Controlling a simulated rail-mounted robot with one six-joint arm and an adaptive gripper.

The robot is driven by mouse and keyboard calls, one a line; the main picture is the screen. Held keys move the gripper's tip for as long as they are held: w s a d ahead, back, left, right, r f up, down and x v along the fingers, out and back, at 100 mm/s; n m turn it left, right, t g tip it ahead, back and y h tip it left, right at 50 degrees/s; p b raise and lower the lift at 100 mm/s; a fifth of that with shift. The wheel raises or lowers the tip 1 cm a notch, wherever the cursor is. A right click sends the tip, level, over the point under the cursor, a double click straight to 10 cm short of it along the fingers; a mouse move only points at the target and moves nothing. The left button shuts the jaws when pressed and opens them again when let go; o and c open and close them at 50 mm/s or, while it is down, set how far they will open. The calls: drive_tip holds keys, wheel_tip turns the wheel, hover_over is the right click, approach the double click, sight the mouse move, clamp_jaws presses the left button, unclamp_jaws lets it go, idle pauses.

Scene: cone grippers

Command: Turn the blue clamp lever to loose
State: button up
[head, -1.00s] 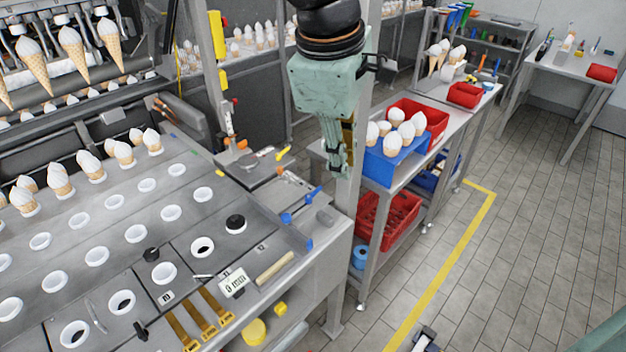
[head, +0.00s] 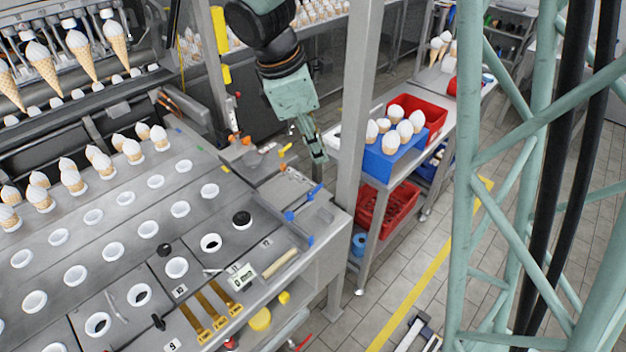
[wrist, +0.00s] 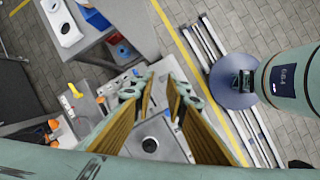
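The blue clamp lever (head: 314,191) sits at the right end of the steel workbench, near its far right corner, with its handle angled up to the right. My gripper (head: 318,156) is above and just behind it in the picture, pointing down and apart from it. In the wrist view my gripper (wrist: 155,88) shows two yellow-padded fingers spread with an empty gap. Small blue bits show near the fingertips there, but I cannot tell which one is the lever. The fingers hide part of the bench.
A yellow lever (head: 286,149) and orange parts stand left of my gripper. A grey post (head: 358,120) rises close on the right. Beyond it are a blue cone holder (head: 380,165) and red bins (head: 418,118). Cups and cones cover the bench to the left.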

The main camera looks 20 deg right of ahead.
sight(317, 188)
drive_tip(key=w+a+f+n+h+p, duration=0.1)
drive_tip(key=w+a+f+n+p, duration=0.2)
drive_tip(key=w+f+n+p, duration=0.4)
drive_tip(key=shift+w+a+f+n+g+p, duration=0.3)
drive_tip(key=shift+w+f+p, duration=0.25)
drive_tip(key=shift+w+f, duration=0.55)
drive_tip(key=shift+f, duration=0.1)
drive_tip(key=shift+x, duration=6.85)
drive_tip(key=shift+d, duration=0.1)
drive_tip(key=shift+c, duration=0.5)
clamp_jaws()
